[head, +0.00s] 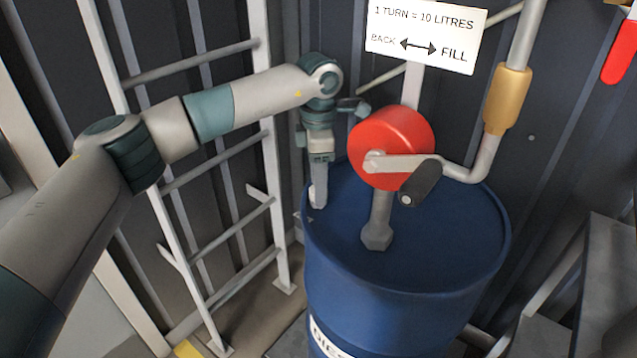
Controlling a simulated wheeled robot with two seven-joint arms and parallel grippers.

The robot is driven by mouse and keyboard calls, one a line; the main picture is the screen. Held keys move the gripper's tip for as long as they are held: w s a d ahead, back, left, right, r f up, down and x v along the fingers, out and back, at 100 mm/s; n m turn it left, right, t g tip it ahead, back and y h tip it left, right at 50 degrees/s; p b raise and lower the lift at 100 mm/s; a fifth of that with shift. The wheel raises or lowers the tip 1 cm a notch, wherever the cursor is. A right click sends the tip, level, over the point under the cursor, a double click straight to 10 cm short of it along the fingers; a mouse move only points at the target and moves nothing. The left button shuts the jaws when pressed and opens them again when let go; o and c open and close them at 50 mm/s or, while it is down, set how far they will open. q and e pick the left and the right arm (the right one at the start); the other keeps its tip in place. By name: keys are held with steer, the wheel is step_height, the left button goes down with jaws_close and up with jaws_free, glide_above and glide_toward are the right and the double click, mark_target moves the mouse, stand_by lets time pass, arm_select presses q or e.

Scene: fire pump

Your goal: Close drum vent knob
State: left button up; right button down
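The blue drum (335,262) stands upright in the middle of the head view. My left gripper (318,200) points down at the left edge of the drum's top, with its fingertips at or close above the surface. I cannot make out the drum vent knob; the gripper may be hiding it. The fingers are seen edge-on, so I cannot tell whether they are open or shut, or touching anything. My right gripper is out of view.
A red rotary pump (398,135) with a crank handle (421,183) rises from the drum top, right of my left gripper. A pipe with a tan sleeve (508,100) runs up from it. A white sign (425,35) hangs behind. A ladder (262,120) stands left.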

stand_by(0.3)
arm_select(q)
steer(key=shift+r, duration=0.55)
step_height(320, 180, up, 16)
steer(key=b, duration=0.1)
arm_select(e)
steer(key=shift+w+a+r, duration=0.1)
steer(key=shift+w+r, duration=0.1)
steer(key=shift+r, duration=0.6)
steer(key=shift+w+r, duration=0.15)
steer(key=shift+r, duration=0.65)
arm_select(q)
steer(key=shift+r, duration=0.2)
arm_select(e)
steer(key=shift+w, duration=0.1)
arm_select(q)
step_height(320, 180, up, 10)
steer(key=p, duration=0.9)
steer(key=shift+p, duration=0.4)
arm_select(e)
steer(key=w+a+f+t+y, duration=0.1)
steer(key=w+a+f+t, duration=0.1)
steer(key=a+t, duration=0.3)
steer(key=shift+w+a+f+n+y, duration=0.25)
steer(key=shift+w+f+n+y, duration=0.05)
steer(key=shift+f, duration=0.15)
